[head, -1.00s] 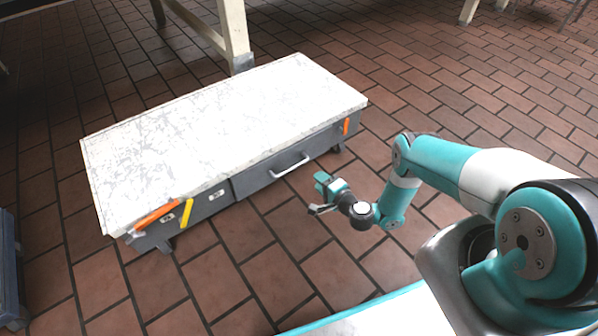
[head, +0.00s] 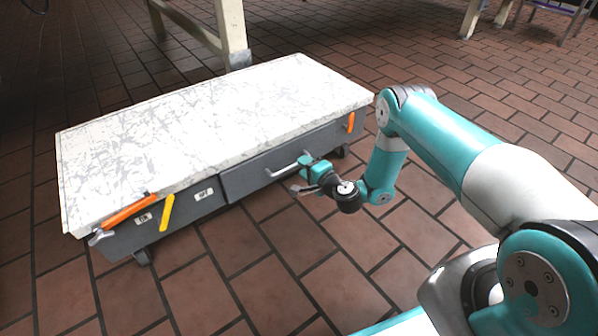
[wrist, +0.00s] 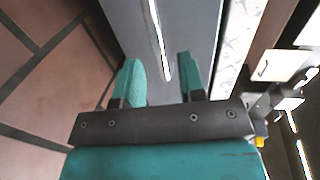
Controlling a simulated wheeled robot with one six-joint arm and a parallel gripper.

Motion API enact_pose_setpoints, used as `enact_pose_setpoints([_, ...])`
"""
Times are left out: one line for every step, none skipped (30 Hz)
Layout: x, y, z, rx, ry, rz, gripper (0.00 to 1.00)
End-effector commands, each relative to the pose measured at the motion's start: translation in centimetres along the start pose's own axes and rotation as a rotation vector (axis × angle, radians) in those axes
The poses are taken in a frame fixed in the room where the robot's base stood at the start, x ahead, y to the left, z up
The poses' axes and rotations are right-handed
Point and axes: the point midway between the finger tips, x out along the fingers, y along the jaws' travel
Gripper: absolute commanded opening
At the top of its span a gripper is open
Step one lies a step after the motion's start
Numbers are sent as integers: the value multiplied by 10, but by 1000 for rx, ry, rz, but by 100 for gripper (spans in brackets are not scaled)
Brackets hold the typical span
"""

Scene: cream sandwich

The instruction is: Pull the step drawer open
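The step is a low grey box with a worn white top (head: 210,125). Its drawer (head: 250,177) is set in the long front side and looks shut, flush with the front. A silver bar handle (head: 287,166) is on the drawer. My gripper (head: 303,178) is just in front of the handle's right part. In the wrist view, my gripper (wrist: 163,80) is open, with its teal fingers apart. The handle (wrist: 157,40) shows between and beyond the fingertips. I cannot tell whether any finger touches it.
Orange (head: 130,210) and yellow (head: 167,212) handles of tools hang at the step's left front. A table leg (head: 232,35) stands behind the step. The tiled floor (head: 270,260) in front of the drawer is clear.

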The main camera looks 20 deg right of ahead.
Motion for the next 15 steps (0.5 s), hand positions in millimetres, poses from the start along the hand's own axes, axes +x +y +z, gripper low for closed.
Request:
enact_pose_setpoints([9,2,0,-5,0,-6,37])
enact_pose_setpoints([13,2,0,-5,1,-6,37])
enact_pose_setpoints([18,2,0,-4,-1,-4,37])
enact_pose_setpoints([21,2,0,-4,-1,-3,37])
enact_pose_setpoints([24,2,0,-4,-2,-3,37])
enact_pose_setpoints([27,2,0,-3,-1,-2,37])
enact_pose_setpoints([29,2,0,-2,-1,-2,37])
enact_pose_setpoints([31,1,0,-1,0,-2,37])
enact_pose_setpoints([34,0,0,-1,1,-2,37])
enact_pose_setpoints([35,0,-1,0,1,-2,37])
enact_pose_setpoints([36,0,-1,-1,2,-2,37])
enact_pose_setpoints([37,0,-1,0,2,-2,37])
enact_pose_setpoints([37,-1,-1,1,2,-2,37])
enact_pose_setpoints([37,-1,-1,1,3,-1,37])
enact_pose_setpoints([37,-1,-1,1,3,-1,37])
